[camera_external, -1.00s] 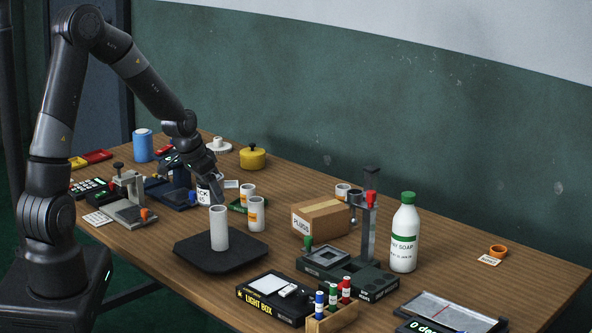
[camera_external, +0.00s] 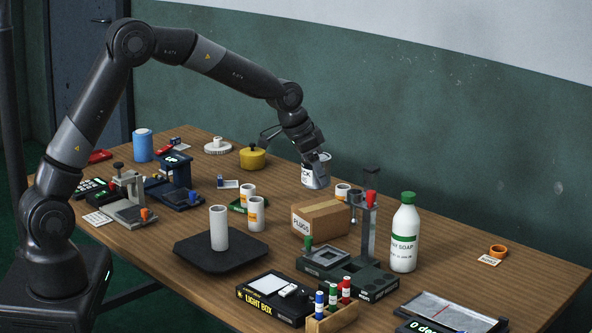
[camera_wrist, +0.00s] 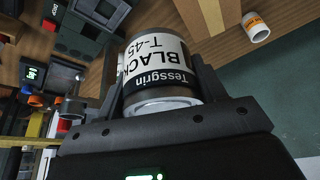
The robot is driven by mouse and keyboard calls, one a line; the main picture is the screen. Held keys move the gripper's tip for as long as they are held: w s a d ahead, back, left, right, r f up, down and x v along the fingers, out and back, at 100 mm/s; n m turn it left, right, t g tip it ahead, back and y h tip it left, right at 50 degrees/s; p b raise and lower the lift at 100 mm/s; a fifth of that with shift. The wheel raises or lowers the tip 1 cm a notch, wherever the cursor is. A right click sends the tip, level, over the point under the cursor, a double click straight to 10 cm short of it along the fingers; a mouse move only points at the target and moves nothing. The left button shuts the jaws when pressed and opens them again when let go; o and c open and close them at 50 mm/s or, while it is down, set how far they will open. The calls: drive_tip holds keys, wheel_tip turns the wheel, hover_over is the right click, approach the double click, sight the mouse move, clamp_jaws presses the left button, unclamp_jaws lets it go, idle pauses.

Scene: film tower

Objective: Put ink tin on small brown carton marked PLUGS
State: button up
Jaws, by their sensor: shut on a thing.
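The ink tin (camera_external: 315,174) is a small grey can with a white label. My gripper (camera_external: 317,160) is shut on it and holds it in the air, above the back part of the carton in the external view. In the wrist view the tin (camera_wrist: 160,62) sits between the two fingers of my gripper (camera_wrist: 160,85), its label reading BLACK T-45. The small brown carton marked PLUGS (camera_external: 318,219) stands on the table below the tin, its top bare. A gap shows between tin and carton.
A stand with a red part (camera_external: 370,200) is close to the carton's right, and a white soap bottle (camera_external: 404,235) with a green cap is further right. A small white canister (camera_external: 343,191) is behind the carton. White canisters (camera_external: 256,214) stand to its left.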

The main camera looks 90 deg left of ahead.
drive_tip(key=shift+w+d+r, duration=0.2)
drive_tip(key=shift+w+d, duration=0.2)
drive_tip(key=shift+w, duration=0.4)
hover_over(326, 205)
drive_tip(key=s, duration=0.2)
drive_tip(key=f, duration=0.6)
drive_tip(key=shift+w+d+f, duration=0.25)
drive_tip(key=shift+d+f, duration=0.1)
drive_tip(key=shift+a+f, duration=0.1)
drive_tip(key=shift+f, duration=1.95)
drive_tip(key=shift+f, duration=0.2)
drive_tip(key=o, duration=1.2)
